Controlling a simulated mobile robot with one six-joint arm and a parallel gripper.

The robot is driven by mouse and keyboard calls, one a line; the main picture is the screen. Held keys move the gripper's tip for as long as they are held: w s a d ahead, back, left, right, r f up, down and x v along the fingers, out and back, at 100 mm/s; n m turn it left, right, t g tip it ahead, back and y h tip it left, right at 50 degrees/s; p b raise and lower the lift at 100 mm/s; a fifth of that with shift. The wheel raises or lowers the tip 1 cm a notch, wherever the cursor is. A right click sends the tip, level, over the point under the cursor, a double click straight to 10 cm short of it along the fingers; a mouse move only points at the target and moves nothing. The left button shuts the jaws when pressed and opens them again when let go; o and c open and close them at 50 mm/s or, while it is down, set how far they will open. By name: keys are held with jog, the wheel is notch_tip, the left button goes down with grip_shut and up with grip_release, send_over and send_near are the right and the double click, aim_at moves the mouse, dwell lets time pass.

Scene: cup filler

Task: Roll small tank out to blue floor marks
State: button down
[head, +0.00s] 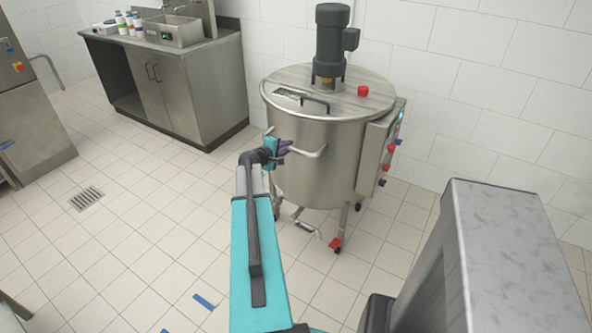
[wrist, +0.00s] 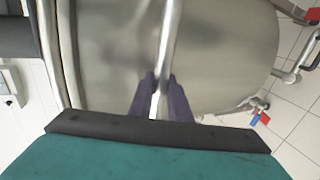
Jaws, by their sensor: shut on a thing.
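The small tank (head: 312,170) is a round steel vessel on legs with casters, standing near the tiled back wall. Its lid carries a dark motor (head: 331,45) and a red knob (head: 363,91). My gripper (head: 284,148) is at the tank's front left, shut on its push handle (head: 308,151). In the wrist view, the dark fingers (wrist: 161,98) close around the steel handle bar (wrist: 166,48), with the tank wall (wrist: 225,60) behind. Blue floor marks (head: 203,301) lie on the tiles at the bottom of the head view, left of my arm.
A steel sink cabinet (head: 185,85) stands at the back left, and a steel machine (head: 30,120) at the far left. A floor drain (head: 86,198) lies between. A grey metal block (head: 515,260) fills the lower right. Open tiles lie left of my arm.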

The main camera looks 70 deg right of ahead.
jog(key=w+a+b, duration=0.1)
jog(key=w+a, duration=0.2)
jog(key=a, duration=1)
jog(key=w+a+b, duration=0.2)
jog(key=w+a, duration=0.2)
jog(key=a, duration=0.8)
jog(key=shift+a, duration=0.4)
dwell(1.8)
jog(key=shift+a, duration=0.1)
jog(key=shift+w+a+p, duration=0.2)
jog(key=shift+a+p, duration=0.55)
jog(key=shift+p, duration=0.75)
jog(key=shift+a, duration=0.15)
